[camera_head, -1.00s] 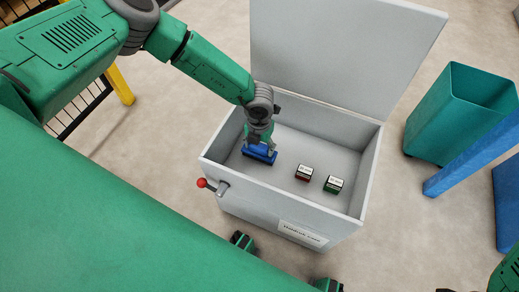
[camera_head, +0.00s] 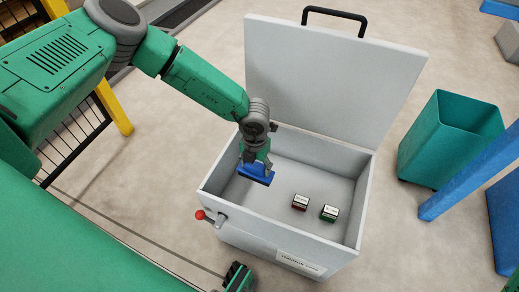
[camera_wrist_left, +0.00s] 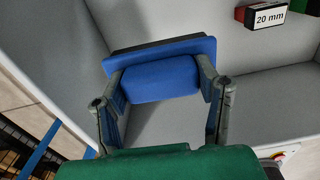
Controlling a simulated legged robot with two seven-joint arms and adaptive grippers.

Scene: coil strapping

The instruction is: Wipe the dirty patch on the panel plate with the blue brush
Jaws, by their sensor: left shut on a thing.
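The blue brush (camera_head: 256,174) is held in my left gripper (camera_head: 255,163), inside the left part of an open grey case (camera_head: 290,237). In the left wrist view, the brush (camera_wrist_left: 160,80) has a blue body and a dark strip along its far edge. The two fingers of my left gripper (camera_wrist_left: 163,98) are closed on its sides. The brush appears to be above the case floor. I do not see the panel plate or its dirty patch. My right gripper is not in view.
Two small labelled blocks, one red (camera_head: 300,202) and one green (camera_head: 329,213), stand on the case floor to the right. The raised lid (camera_head: 330,85) is behind. A teal bin (camera_head: 440,145) stands right.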

